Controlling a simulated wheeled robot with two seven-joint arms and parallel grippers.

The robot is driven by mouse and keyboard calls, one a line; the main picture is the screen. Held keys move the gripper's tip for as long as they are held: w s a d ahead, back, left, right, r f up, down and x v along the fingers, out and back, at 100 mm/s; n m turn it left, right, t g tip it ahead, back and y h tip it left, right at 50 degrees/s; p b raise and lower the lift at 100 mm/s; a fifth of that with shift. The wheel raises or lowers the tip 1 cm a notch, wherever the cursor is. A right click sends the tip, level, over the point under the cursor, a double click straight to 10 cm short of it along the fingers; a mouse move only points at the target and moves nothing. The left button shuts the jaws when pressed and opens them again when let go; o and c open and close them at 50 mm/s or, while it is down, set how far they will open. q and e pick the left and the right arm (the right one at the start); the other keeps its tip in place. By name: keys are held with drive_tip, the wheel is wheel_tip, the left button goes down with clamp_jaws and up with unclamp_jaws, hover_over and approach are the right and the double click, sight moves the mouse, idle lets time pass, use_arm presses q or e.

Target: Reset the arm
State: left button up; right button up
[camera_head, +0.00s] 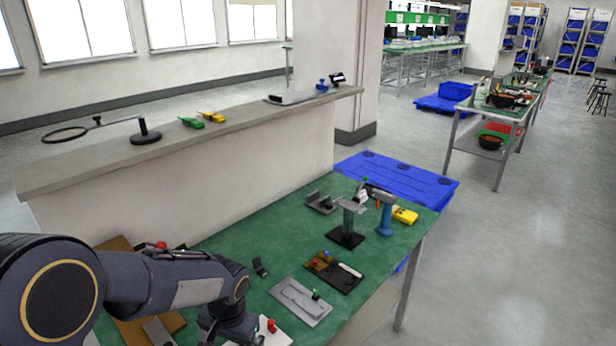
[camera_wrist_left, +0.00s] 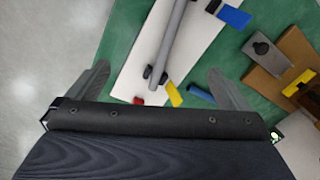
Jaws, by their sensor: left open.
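My left arm (camera_head: 165,283) comes in from the left in the head view and reaches over the near part of the green-topped bench (camera_head: 225,242). Its wrist end is at the bottom edge, and the fingers cannot be made out there. In the left wrist view my left gripper (camera_wrist_left: 159,69) is open, with its two grey fingers wide apart and nothing held. Below it are a white board (camera_wrist_left: 130,62) and a grey rod (camera_wrist_left: 176,40) lying along the board. How far the fingers are above these cannot be told. My right arm and gripper are not in view.
A grey plate (camera_head: 300,302), a black tray (camera_head: 335,272), a stand (camera_head: 347,222), a blue-handled tool (camera_head: 385,212) and a yellow device (camera_head: 405,215) are on the bench. A raised ledge (camera_head: 240,113) borders its back. Brown blocks (camera_wrist_left: 268,85) lie right in the wrist view.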

use_arm(q)
drive_tip(key=s+a+r+n+t+h, duration=0.1)
drive_tip(key=s+r+n+t+h, duration=0.1)
drive_tip(key=s+r, duration=0.3)
drive_tip(key=s+a+r+n+t+h, duration=0.2)
drive_tip(key=s+r, duration=0.4)
drive_tip(key=s, duration=0.8)
drive_tip(key=shift+r+n+t+h, duration=0.3)
drive_tip(key=shift+t+h, duration=0.1)
drive_tip(key=shift+t, duration=0.2)
drive_tip(key=shift+c, duration=0.3)
